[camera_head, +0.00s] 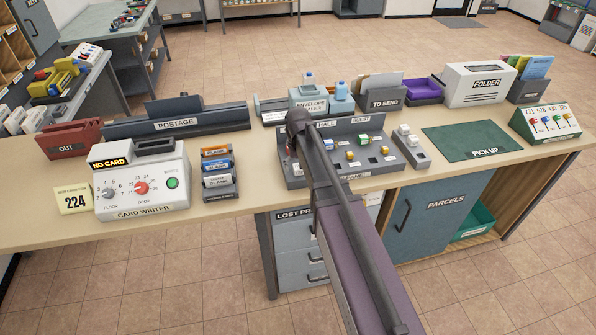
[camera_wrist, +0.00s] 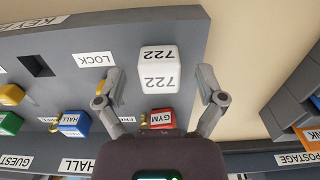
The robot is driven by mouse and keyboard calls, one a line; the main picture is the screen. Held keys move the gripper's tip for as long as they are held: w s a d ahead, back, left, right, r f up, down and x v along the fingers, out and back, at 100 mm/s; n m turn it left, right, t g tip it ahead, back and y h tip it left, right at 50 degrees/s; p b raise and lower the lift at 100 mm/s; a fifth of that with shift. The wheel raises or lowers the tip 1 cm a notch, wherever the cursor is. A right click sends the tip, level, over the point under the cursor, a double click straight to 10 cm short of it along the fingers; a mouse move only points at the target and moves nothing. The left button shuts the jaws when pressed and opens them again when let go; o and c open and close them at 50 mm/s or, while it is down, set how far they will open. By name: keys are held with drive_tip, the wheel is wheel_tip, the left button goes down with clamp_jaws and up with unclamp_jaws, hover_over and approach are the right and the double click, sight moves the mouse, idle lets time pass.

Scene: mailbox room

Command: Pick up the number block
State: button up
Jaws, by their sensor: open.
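The number block (camera_wrist: 159,70) is white, marked 722, and sits on the dark grey key panel (camera_wrist: 110,35) beside the LOCK label in the wrist view. My gripper (camera_wrist: 162,82) is open, with one finger on either side of the block. Small gaps show between the fingers and the block's sides, and nothing is held. In the head view my arm covers the left end of the key panel (camera_head: 297,183), so the block and the fingertips cannot be made out there.
A red GYM key (camera_wrist: 161,119) sits close by the block, between the fingers' bases. Blue HALL (camera_wrist: 75,123), green and yellow keys stand beside it on the panel. A card writer (camera_head: 142,185) and card rack (camera_head: 218,172) stand left, a green PICK UP mat (camera_head: 470,141) right.

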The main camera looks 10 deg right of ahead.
idle(0.3)
drive_tip(key=c, duration=1)
drive_tip(key=shift+r, duration=0.2)
drive_tip(key=shift+c, duration=0.2)
wheel_tip(320, 180, up, 4)
drive_tip(key=p, duration=0.4)
drive_tip(key=shift+f, duration=0.2)
drive_tip(key=s+d+r+p, duration=0.1)
drive_tip(key=s, duration=1.5)
drive_tip(key=shift+d, duration=0.1)
drive_tip(key=shift+w, duration=0.15)
